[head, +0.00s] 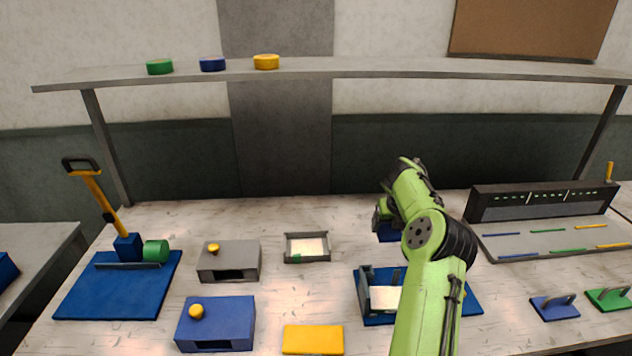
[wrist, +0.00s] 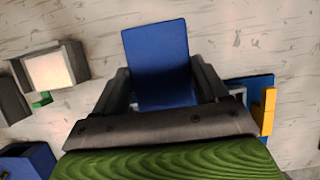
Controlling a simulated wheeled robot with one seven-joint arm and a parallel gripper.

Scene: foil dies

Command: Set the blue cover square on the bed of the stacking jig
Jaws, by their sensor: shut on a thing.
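My gripper (head: 382,218) is over the back of the bench, right of centre, partly hidden by my own arm. In the wrist view my gripper (wrist: 162,85) is shut on a flat blue rectangular cover (wrist: 157,55), which sticks out beyond the fingers. The cover (head: 390,234) shows only in part in the head view. The stacking jig (head: 372,320) has a blue base, grey uprights and a pale bed (head: 385,298). It stands nearer the front than the gripper, and my arm hides its right part. A corner of it shows at the right in the wrist view (wrist: 262,82), beside a yellow part.
A grey tray (head: 289,256) with a pale sheet lies left of the jig. A yellow plate (head: 313,340), a grey box (head: 245,257) and a blue box (head: 235,318) are further left or in front. A dark-backed rack (head: 478,205) stands at right. A shelf (head: 350,68) spans above.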

